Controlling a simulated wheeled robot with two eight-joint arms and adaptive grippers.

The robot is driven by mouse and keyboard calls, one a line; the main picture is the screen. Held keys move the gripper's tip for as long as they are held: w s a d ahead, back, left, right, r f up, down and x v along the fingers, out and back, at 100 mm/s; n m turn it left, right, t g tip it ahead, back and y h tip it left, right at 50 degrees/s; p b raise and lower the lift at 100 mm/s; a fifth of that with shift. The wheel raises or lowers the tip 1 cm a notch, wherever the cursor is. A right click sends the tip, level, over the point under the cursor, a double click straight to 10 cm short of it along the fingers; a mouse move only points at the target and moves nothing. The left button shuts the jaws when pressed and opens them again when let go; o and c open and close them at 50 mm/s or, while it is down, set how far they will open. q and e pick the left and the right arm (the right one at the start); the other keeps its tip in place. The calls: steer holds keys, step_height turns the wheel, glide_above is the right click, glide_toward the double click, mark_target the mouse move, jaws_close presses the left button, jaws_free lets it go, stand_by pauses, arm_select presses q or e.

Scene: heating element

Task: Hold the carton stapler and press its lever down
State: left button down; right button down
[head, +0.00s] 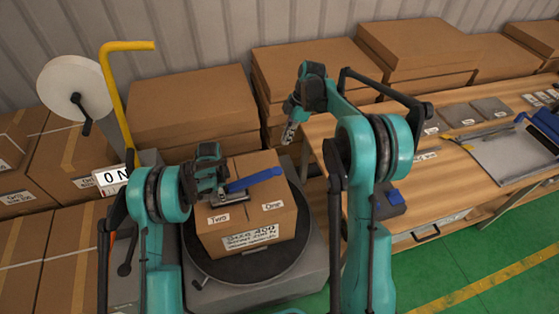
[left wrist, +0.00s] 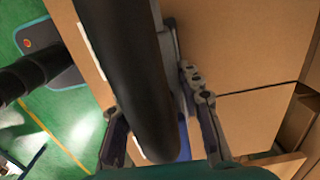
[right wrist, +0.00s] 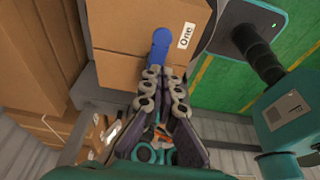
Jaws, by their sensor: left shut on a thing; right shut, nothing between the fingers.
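The carton stapler has a blue lever (head: 254,180) and a grey metal base (head: 232,197), and sits on top of a cardboard box (head: 252,218). My left gripper (head: 218,184) is shut on the stapler at its left end. In the left wrist view a thick dark bar (left wrist: 130,75) lies between the fingers, with a strip of blue beside it. My right gripper (head: 290,132) is shut and empty, raised above and to the right of the box. In the right wrist view the blue lever (right wrist: 161,48) shows just beyond the closed fingertips (right wrist: 165,76); contact is not visible.
The box stands on a round dark turntable (head: 200,258). A yellow bent pipe (head: 116,90) and a white roll (head: 74,88) stand at left. Stacked cartons (head: 190,103) fill the back. A wooden workbench (head: 470,180) with tools is at right.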

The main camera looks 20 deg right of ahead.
glide_toward(276, 170)
steer(key=x, duration=0.5)
steer(key=shift+a+f, duration=0.15)
steer(key=shift+a, duration=0.05)
steer(key=shift+f, duration=0.65)
steer(key=f, duration=0.2)
steer(key=d+f, duration=0.1)
steer(key=f, duration=0.1)
steer(key=d+f, duration=0.1)
steer(key=f, duration=0.2)
steer(key=shift+r, duration=0.55)
steer(key=d+v, duration=0.2)
steer(key=v, duration=1)
steer(key=shift+d, duration=0.45)
